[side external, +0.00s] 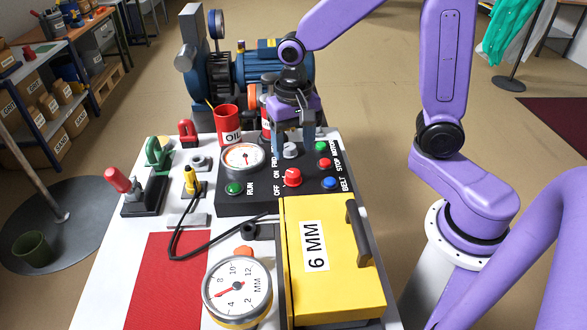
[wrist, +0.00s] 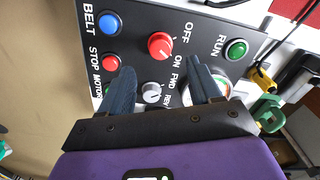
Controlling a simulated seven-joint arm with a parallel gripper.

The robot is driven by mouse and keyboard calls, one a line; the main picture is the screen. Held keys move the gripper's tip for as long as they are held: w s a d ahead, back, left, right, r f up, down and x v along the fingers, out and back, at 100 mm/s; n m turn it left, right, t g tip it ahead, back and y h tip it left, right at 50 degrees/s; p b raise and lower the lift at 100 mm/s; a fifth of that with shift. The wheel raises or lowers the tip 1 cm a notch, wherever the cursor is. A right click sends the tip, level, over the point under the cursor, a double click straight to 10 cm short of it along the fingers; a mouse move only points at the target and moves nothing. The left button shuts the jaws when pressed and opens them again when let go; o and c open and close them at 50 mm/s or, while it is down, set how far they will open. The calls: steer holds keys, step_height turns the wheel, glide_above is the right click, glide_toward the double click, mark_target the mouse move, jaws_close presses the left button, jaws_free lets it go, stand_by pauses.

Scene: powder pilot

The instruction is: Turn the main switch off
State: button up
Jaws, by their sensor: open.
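The main switch is a red rotary knob (side external: 292,177) on a black control panel (side external: 258,203), beside the labels OFF and ON. It also shows in the wrist view (wrist: 160,45); I cannot clearly tell which label it points to. My gripper (side external: 293,149) is open and empty above the back part of the panel, over the grey FWD/REV knob (side external: 290,150). In the wrist view my gripper's fingers (wrist: 160,67) flank the grey knob (wrist: 152,92), with the red knob just beyond the fingertips. The fingers appear apart from the red knob.
Near the red knob are green RUN (side external: 234,188), blue BELT (side external: 330,183), red STOP (side external: 324,162) and green MOTOR (side external: 322,146) buttons. A dial gauge (side external: 243,157) and red OIL can (side external: 228,121) stand left. A yellow 6 MM cover (side external: 325,245) lies in front.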

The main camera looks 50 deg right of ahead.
mark_target(294, 173)
step_height(294, 173, down, 8)
steer(key=shift+r, duration=0.15)
stand_by(0.4)
steer(key=c, duration=1)
